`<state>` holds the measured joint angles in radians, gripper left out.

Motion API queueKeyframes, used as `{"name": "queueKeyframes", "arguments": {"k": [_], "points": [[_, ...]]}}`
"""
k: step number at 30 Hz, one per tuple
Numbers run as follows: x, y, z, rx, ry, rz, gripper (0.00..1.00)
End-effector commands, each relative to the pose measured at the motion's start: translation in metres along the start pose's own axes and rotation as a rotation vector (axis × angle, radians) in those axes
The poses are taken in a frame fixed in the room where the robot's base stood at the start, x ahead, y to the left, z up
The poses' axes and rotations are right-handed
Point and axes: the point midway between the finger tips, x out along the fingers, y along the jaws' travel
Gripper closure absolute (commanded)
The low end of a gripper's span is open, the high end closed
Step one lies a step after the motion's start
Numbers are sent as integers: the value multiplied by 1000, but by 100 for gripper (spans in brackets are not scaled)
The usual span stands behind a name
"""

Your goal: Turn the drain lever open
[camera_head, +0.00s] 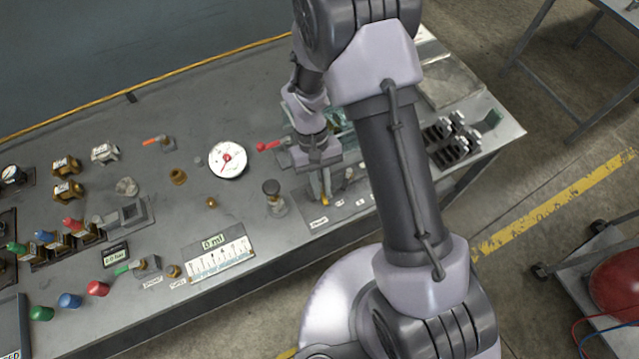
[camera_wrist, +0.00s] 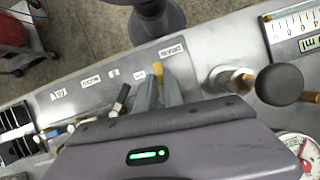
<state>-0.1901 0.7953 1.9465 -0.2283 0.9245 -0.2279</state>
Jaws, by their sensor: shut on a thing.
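My gripper (camera_wrist: 161,92) reaches down over the bench panel, and it also shows in the head view (camera_head: 324,192). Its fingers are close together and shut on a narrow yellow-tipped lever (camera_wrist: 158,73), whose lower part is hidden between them. A printed label (camera_wrist: 172,50) lies on the panel just beyond this lever. I cannot read the small labels surely enough to tell which one says drain. A short dark lever (camera_wrist: 122,95) stands just left of the fingers in the wrist view.
A black round knob (camera_head: 271,187) and a white dial gauge (camera_head: 228,159) stand left of my gripper. A red-handled lever (camera_head: 268,146) is close behind it. A white scale (camera_head: 218,256) and several coloured knobs are farther left. Black blocks (camera_head: 450,138) stand to the right.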

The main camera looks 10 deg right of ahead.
Motion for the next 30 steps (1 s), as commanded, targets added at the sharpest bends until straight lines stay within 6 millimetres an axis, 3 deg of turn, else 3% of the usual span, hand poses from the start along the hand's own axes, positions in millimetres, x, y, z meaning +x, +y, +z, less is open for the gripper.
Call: {"name": "queueKeyframes", "arguments": {"k": [10,26,27,30], "points": [[-1,2,0,-108,2,45,100],[0,3,-1,-126,2,52,100],[0,3,-1,-126,2,52,82],[0,3,-1,-126,2,52,66]]}}
